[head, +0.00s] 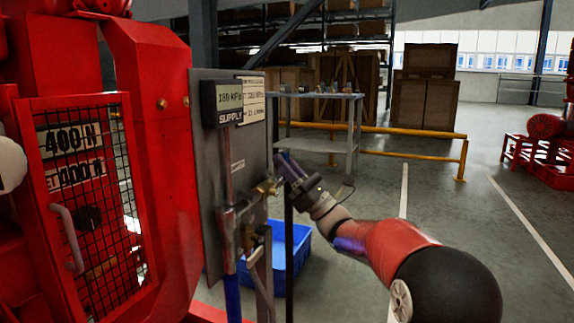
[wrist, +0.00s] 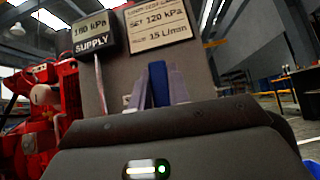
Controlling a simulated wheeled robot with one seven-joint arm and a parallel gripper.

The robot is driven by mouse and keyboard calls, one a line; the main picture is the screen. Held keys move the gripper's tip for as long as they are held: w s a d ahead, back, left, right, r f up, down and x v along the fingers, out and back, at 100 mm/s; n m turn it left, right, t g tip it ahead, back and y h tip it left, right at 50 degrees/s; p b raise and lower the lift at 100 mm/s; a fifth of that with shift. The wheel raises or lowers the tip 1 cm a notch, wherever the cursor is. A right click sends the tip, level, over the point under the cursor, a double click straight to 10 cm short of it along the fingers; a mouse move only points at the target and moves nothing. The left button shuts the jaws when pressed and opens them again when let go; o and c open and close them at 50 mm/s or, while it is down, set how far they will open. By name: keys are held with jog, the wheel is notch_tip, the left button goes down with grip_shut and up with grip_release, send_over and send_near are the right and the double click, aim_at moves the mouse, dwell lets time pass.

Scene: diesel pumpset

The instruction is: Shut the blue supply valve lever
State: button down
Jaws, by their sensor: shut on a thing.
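The blue supply valve lever (wrist: 157,83) stands upright between the two fingers of my gripper (wrist: 160,90) in the wrist view. The fingers are shut on it. In the head view my gripper (head: 284,168) is at the right edge of the grey panel (head: 205,140), beside the brass valve (head: 264,188) on the pipework. The lever itself is hard to tell from my fingers there. The SUPPLY gauge display (head: 229,95) is on the upper panel; it also shows in the wrist view (wrist: 94,35), reading about 180 kPa.
A label plate (wrist: 160,25) on the panel reads SET 120 kPa, 15 L/min. A blue bin (head: 290,255) sits on the floor behind the pipes. The red pumpset frame (head: 165,150) stands close at left.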

dwell(0.4)
jog(key=c, duration=1.3)
grip_release()
jog(key=v, duration=0.8)
